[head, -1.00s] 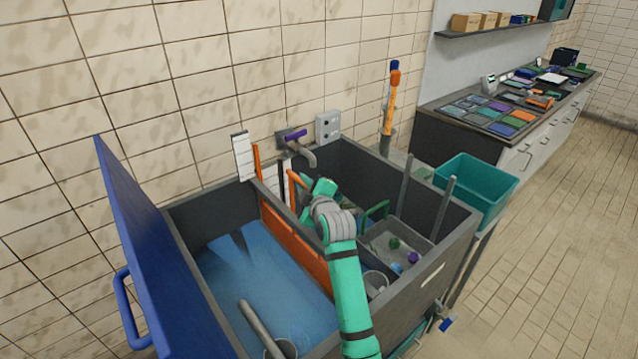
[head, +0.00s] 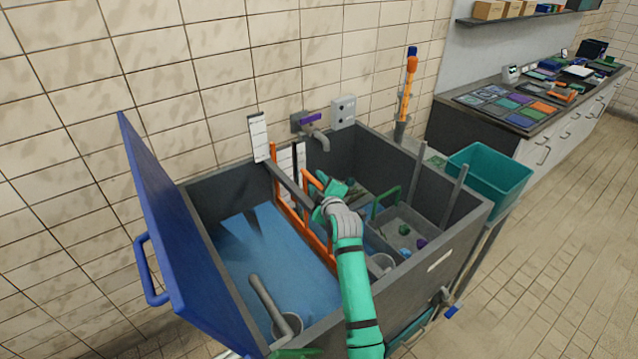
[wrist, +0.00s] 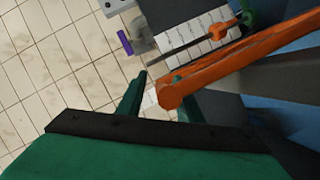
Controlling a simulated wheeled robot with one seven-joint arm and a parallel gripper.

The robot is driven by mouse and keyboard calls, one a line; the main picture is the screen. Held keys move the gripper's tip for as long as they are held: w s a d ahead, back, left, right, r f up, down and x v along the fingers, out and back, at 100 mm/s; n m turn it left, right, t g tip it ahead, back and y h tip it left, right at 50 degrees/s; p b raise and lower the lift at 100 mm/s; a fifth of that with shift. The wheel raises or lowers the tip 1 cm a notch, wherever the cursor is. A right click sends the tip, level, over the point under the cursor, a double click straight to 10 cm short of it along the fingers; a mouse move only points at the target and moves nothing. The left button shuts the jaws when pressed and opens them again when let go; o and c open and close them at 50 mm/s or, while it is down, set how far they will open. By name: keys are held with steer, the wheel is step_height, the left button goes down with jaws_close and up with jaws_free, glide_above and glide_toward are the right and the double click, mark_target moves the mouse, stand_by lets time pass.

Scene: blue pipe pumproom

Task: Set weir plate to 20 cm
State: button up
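The orange weir plate frame (head: 292,217) stands across the grey tank between the blue water and the right compartments, with a grey bar along it. An orange bar, which looks like its handle (head: 314,182), rises near my gripper (head: 332,187). In the wrist view, the orange bar (wrist: 235,62) ends close to my gripper (wrist: 160,90) and partly covers the right finger. The fingers are apart, with a gap between the left finger and the bar. A white scale (head: 258,137) stands at the tank's back wall; its marks are too small to read.
A blue lid (head: 185,235) stands open at the left. A tap (head: 318,137) juts over the back rim. Grey posts (head: 452,198) rise at the right, beside a teal bin (head: 490,180). A ladle-like tool (head: 270,308) stands in the water.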

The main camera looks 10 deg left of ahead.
steer(key=shift+s+a, duration=0.15)
steer(key=shift+a, duration=0.05)
steer(key=v, duration=1)
steer(key=shift+s+d, duration=0.25)
steer(key=shift+s, duration=0.05)
